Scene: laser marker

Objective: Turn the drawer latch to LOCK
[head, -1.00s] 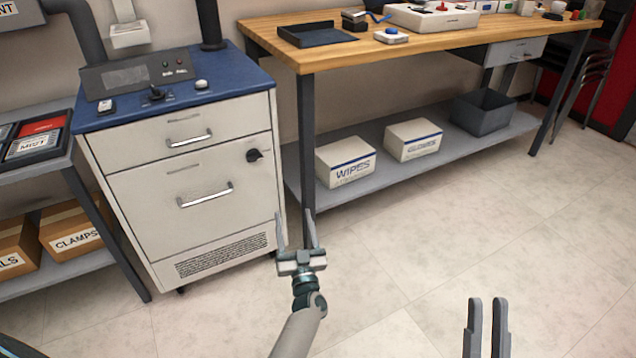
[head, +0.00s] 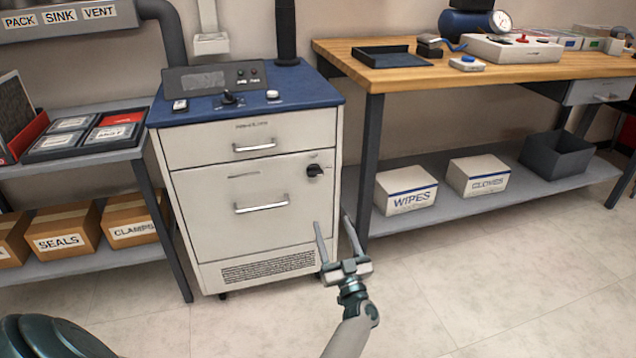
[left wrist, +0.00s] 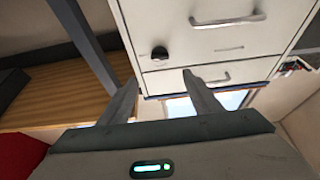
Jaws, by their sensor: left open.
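The drawer latch (head: 315,170) is a small black knob at the upper right of the large lower drawer front (head: 230,200) on the white cabinet. Small marks beside it are too small to read. The latch also shows in the left wrist view (left wrist: 159,53), where the cabinet appears upside down. My left gripper (head: 334,222) is open and empty, below the latch and in front of the cabinet's lower right side. In the left wrist view its fingers (left wrist: 157,82) point toward the cabinet, apart from the latch. My right gripper is out of view.
The cabinet has a blue top (head: 300,85) with a control panel, and metal drawer handles (head: 262,204). A workbench leg (head: 370,165) stands close to its right. A shelf with boxes (head: 70,235) is at its left. The floor in front (head: 500,290) is clear.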

